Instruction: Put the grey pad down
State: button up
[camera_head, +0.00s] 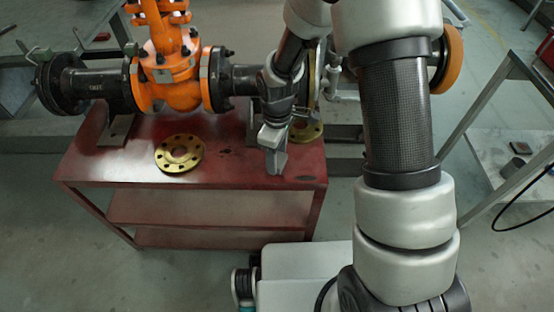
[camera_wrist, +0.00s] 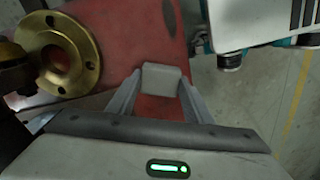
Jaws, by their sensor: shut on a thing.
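My gripper (camera_head: 274,150) is shut on the grey pad (camera_head: 276,163), over the right part of the red table (camera_head: 230,180). In the wrist view the pad (camera_wrist: 161,79) is a small grey block between the two fingertips of my gripper (camera_wrist: 158,88), with the red tabletop (camera_wrist: 130,30) behind it. The fingers hide part of the pad in the head view. I cannot tell whether its lower face touches the tabletop.
A brass flange (camera_head: 180,154) lies left on the table; another (camera_head: 306,131) is right of my gripper and shows in the wrist view (camera_wrist: 62,58). The orange valve (camera_head: 172,75) with dark pipes stands behind.

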jog(key=shift+f, duration=0.45)
jog(key=shift+f, duration=0.25)
jog(key=o, duration=1.2)
jog(key=shift+r, duration=0.1)
